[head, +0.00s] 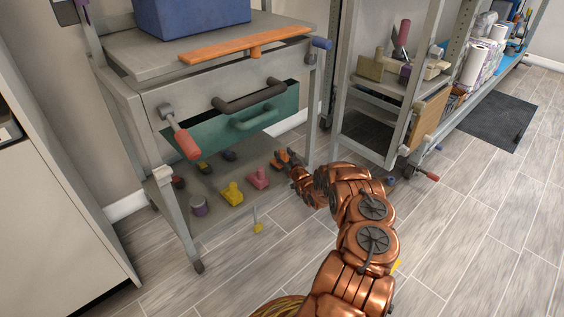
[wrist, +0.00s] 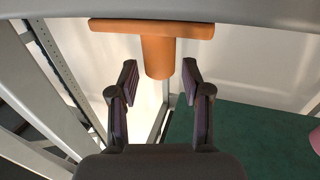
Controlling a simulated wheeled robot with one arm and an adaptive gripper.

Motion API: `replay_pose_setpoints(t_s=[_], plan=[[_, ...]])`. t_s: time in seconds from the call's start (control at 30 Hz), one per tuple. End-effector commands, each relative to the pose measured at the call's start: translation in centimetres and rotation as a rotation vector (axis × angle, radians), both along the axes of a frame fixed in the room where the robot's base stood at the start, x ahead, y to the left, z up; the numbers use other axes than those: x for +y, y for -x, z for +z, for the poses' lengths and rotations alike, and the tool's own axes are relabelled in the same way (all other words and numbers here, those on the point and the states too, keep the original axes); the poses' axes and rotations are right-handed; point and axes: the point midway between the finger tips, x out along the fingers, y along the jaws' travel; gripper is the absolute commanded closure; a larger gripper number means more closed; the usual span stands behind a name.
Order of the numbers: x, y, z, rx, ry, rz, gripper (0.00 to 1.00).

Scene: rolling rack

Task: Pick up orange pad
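In the wrist view, an orange T-shaped pad (wrist: 158,55) has a wide bar across the top and a thick stem pointing down the picture. My gripper (wrist: 159,68) is open, with one dark finger on each side of the stem's end and a gap visible on both sides. Whether the stem is at the depth of the fingertips cannot be told. In the head view, my gripper (head: 289,163) is low at the right side of the grey cart, near its lower shelf. Orange shows at its tip, but the pad's outline is unclear there.
On the lower shelf are a pink pad (head: 257,179), a yellow pad (head: 231,194) and a purple cylinder (head: 199,206). A green drawer (head: 222,133) hangs above. A long orange board (head: 220,50) and blue bin (head: 195,15) are on top. Floor in front is mostly open.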

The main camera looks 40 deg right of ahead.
Motion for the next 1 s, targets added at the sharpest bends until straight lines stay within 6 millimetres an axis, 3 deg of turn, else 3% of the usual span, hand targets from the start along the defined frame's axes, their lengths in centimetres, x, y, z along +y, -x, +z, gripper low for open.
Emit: replay_pose_setpoints(t_s=[0.03,0.43,0.83,1.0], plan=[[0.0,0.0,0.0,0.000,0.000,0.000,0.60],[0.0,0.0,0.0,0.000,0.000,0.000,1.00],[0.0,0.0,0.1,0.000,0.001,0.001,1.00],[0.0,-0.1,1.5,0.000,0.003,0.001,1.00]])
